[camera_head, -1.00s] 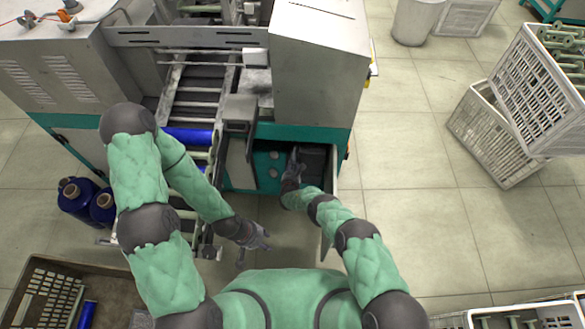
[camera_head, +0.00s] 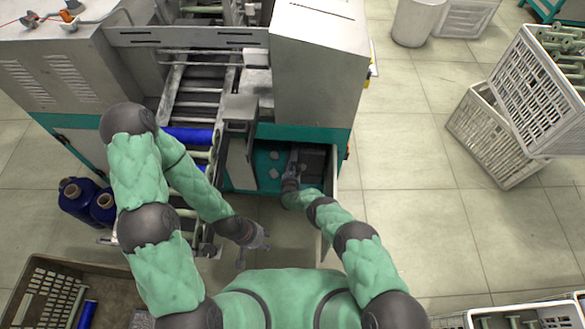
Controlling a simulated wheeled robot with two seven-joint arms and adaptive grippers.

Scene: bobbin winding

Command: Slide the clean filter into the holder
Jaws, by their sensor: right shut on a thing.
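The open compartment of the machine has a teal inside wall (camera_head: 266,165) with pale round fittings. A dark grey block, seemingly the filter (camera_head: 313,161), sits at the compartment's right side. My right gripper (camera_head: 295,167) is inside the compartment at the block's left side and is shut on it. The fingertips and the holder are hard to make out in the shadow, and I cannot tell how deep the filter sits. My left gripper (camera_head: 256,250) is open and empty, with its fingers apart, over the floor in front of the machine.
The open door (camera_head: 330,205) stands close to the right of my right arm. Blue bobbins (camera_head: 188,135) and rails lie left of the compartment. Blue cones (camera_head: 78,196) stand on the floor at left. White crates (camera_head: 490,135) stand at right. The floor between is clear.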

